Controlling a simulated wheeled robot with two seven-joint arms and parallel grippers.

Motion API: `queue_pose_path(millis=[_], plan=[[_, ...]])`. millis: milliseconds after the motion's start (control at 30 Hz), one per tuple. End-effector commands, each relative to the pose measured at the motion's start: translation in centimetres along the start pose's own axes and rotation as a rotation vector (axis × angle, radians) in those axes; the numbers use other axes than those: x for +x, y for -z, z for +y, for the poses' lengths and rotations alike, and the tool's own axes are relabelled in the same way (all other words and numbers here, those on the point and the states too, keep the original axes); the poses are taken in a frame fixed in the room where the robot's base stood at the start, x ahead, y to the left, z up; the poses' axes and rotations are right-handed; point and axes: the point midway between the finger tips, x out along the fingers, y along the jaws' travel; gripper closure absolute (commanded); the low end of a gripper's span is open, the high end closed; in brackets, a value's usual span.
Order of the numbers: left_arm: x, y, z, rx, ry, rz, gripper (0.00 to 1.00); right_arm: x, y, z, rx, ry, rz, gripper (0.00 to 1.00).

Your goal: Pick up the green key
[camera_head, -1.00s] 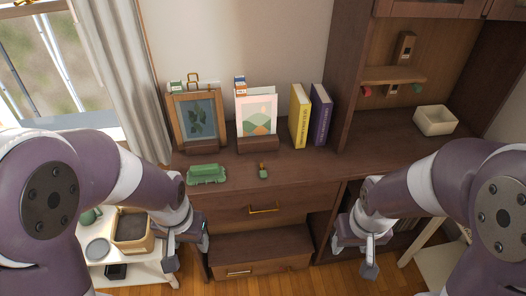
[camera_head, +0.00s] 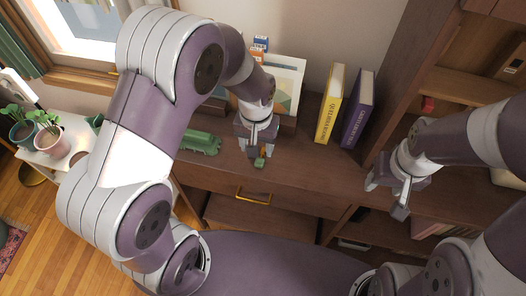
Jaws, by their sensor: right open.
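The small green key (camera_head: 260,162) lies on the brown wooden cabinet top, close to its front edge, and shows just below my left gripper's tips. My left gripper (camera_head: 258,152) points down right over the key. Its fingers hide part of the key, and I cannot tell how far apart they are or whether they touch it. My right gripper (camera_head: 385,196) is open and empty, in front of the cabinet at the right, away from the key.
A green, tray-like object (camera_head: 200,143) lies left of the key. Behind stand a framed picture card (camera_head: 287,85), a yellow book (camera_head: 330,105) and a purple book (camera_head: 357,110). A drawer with a gold handle (camera_head: 253,196) is below. Potted plants (camera_head: 50,140) are at the left.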

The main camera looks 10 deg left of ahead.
Motion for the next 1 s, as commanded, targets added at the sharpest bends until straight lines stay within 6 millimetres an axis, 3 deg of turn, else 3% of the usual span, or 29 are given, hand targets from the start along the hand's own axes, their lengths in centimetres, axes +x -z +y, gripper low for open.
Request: queue_pose_path(millis=[400,667,700,867,1000], plan=[[6.5,0.1,0.0,0.001,0.000,-0.001,0.43,-0.1,0.0,0.0,0.000,0.000,0.000,0.47],[7.1,0.1,0.0,0.001,0.000,0.002,0.43,-0.1,0.0,0.0,0.000,0.000,0.000,0.47],[7.1,0.1,0.0,0.001,0.000,0.002,0.49,-0.1,0.0,0.0,0.000,0.000,0.000,0.47],[7.1,0.1,0.0,0.001,0.000,0.002,1.00,-0.1,0.0,0.0,0.000,0.000,0.000,0.47],[7.1,0.1,0.0,0.001,0.000,0.002,1.00,-0.1,0.0,0.0,0.000,0.000,0.000,0.47]])
